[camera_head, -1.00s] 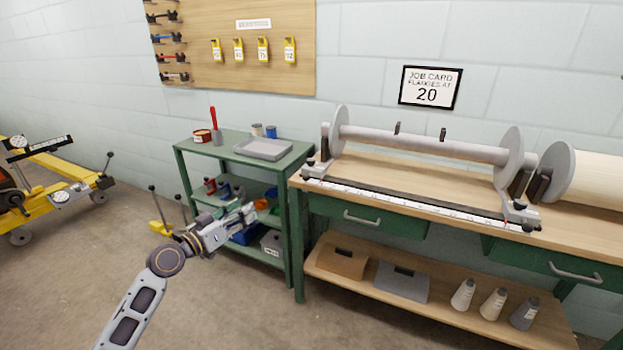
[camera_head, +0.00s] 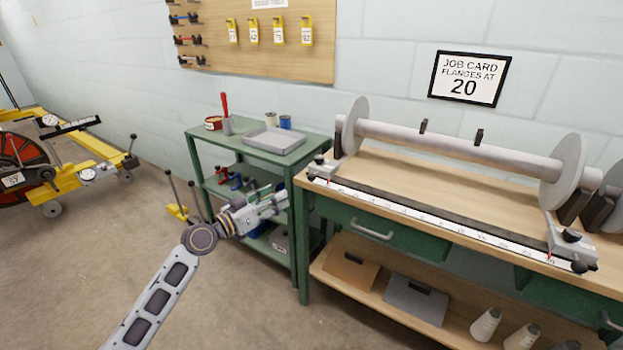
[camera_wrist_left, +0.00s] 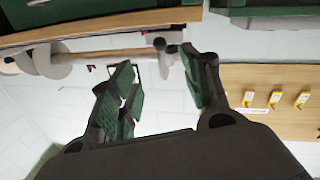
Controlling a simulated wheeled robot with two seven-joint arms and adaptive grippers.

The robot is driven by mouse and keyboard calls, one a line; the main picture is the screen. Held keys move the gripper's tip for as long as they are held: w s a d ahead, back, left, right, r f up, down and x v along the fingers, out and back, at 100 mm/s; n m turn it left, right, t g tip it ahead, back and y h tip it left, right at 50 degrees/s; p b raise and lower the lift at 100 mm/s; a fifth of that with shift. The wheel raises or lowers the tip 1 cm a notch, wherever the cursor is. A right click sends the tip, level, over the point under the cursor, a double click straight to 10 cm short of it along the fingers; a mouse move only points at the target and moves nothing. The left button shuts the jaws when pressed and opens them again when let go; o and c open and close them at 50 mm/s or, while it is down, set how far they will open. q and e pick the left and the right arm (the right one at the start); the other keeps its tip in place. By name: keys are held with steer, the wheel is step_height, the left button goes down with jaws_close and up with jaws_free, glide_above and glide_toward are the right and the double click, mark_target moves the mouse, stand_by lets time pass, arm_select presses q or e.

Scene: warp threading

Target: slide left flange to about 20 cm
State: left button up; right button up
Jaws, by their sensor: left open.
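The left flange (camera_head: 354,127) is a grey disc at the left end of a long grey beam (camera_head: 450,138) on the wooden bench. Its carriage (camera_head: 322,168) stands at the left end of the white ruler strip (camera_head: 420,215). The right flange (camera_head: 564,172) is at the beam's other end with its own carriage (camera_head: 572,245). My left gripper (camera_head: 280,199) is left of the bench and lower than its top, in front of the green cart, apart from the flange. Its green-padded fingers are open and empty in the left wrist view (camera_wrist_left: 165,85). My right gripper is not in view.
A green cart (camera_head: 262,140) with a grey tray (camera_head: 273,141) stands left of the bench. A job card (camera_head: 468,78) on the wall reads flanges at 20. Yellow equipment (camera_head: 75,180) stands on the left. Open floor lies in front.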

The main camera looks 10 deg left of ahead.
arm_select(q)
steer(key=shift+w, duration=0.1)
stand_by(0.4)
steer(key=b+x, duration=0.1)
steer(key=x, duration=1.2)
steer(key=shift+w+d, duration=0.15)
steer(key=shift+d, duration=0.05)
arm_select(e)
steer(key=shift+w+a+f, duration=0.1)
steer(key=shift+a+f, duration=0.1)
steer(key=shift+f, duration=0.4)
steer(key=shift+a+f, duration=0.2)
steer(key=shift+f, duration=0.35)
arm_select(q)
steer(key=c, duration=0.9)
jaws_close()
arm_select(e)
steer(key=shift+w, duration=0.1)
